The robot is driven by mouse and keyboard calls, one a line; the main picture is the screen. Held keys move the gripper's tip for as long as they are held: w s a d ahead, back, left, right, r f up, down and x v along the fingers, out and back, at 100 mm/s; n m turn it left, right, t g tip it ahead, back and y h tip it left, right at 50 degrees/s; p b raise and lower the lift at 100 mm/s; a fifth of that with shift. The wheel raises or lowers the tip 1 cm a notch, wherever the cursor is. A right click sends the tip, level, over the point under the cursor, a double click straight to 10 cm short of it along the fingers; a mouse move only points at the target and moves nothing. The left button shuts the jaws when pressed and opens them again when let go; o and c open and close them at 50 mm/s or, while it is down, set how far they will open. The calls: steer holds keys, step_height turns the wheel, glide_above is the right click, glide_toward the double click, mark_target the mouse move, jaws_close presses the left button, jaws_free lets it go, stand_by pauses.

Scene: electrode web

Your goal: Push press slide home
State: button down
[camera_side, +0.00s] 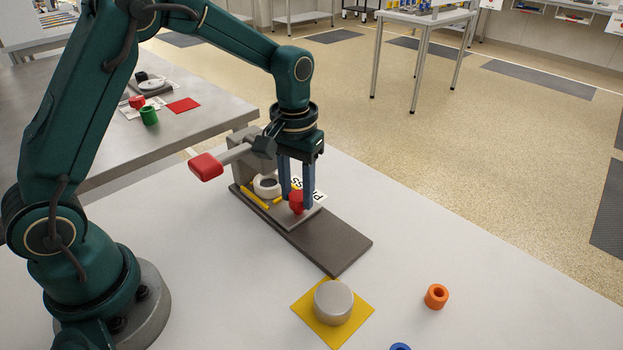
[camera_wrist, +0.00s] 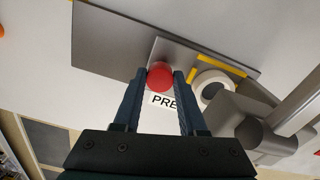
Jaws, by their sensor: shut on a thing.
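The press slide is a light grey plate (camera_side: 309,214) lying on a dark grey base rail (camera_side: 345,250). A red knob (camera_side: 296,203) stands on the slide. My gripper (camera_side: 297,205) points down and is shut on the red knob, which also shows between the fingertips in the wrist view (camera_wrist: 160,76). The press (camera_side: 243,143) stands at the rail's far end, with a red-tipped lever (camera_side: 206,166) reaching left. A white ring-shaped part (camera_side: 266,186) with a dark centre sits on the slide beneath the press, beside yellow strips (camera_side: 254,197). My gripper partly hides a label.
A grey metal cylinder (camera_side: 333,302) stands on a yellow square (camera_side: 305,310) in front of the rail. An orange ring (camera_side: 437,296) and a blue ring (camera_side: 400,346) lie to its right.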

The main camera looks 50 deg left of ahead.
steer(key=shift+a+r, duration=0.1)
steer(key=shift+a, duration=0.2)
steer(key=shift+c, duration=2.3)
jaws_free()
steer(key=shift+d, duration=0.1)
steer(key=shift+r, duration=2.5)
step_height(320, 180, up, 8)
